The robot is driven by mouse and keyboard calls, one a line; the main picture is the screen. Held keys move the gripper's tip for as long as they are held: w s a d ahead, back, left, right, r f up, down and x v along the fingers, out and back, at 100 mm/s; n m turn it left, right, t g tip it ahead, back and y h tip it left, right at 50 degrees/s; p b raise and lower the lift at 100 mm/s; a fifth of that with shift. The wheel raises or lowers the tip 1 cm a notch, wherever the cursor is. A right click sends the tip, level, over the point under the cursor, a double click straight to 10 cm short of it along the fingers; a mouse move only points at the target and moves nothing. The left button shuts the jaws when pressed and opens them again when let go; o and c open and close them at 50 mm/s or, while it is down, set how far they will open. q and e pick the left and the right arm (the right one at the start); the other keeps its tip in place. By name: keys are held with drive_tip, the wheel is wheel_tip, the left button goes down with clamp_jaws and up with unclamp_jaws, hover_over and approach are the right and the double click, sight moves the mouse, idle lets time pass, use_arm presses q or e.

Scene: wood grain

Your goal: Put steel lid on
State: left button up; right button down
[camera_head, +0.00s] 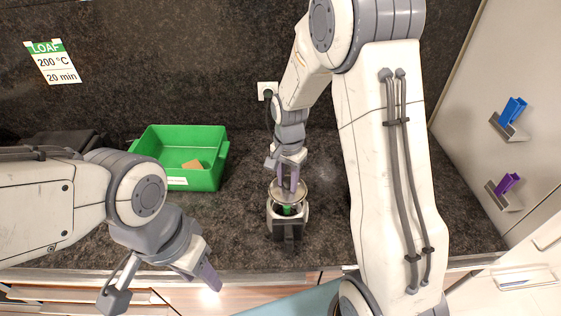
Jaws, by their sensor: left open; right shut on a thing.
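The steel lid (284,194) is a round, shiny disc in my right gripper (288,183), which is shut on it. The lid is above a small appliance (288,229) with a pale rim and a dark front, on the counter. The lid looks tilted, and a gap shows between it and the rim at the front. Something green (288,209) shows inside the opening under the lid. My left gripper (163,285) is open and empty at the lower left, in front of the counter edge.
A green bin (178,181) with a tan block (193,165) stands left on the dark counter (240,220). A socket with a plug (267,91) is on the back wall. Blue (513,110) and purple (507,184) items sit in holders on the right panel.

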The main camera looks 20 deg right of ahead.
sight(287, 190)
use_arm(q)
drive_tip(key=shift+w, duration=0.35)
use_arm(e)
drive_tip(key=shift+w+d, duration=0.1)
drive_tip(key=shift+w, duration=0.25)
drive_tip(key=shift+w, duration=0.1)
use_arm(q)
drive_tip(key=shift+a+r, duration=0.1)
use_arm(e)
drive_tip(key=shift+r, duration=0.1)
drive_tip(key=shift+f+b, duration=1.5)
drive_tip(key=shift+f, duration=0.95)
use_arm(q)
wheel_tip(287, 190, down, 3)
drive_tip(key=shift+f, duration=0.2)
use_arm(e)
drive_tip(key=shift+f, duration=0.15)
use_arm(q)
drive_tip(key=shift+r, duration=0.3)
drive_tip(key=shift+f+b, duration=0.4)
drive_tip(key=shift+f, duration=0.2)
use_arm(e)
drive_tip(key=shift+f, duration=0.8)
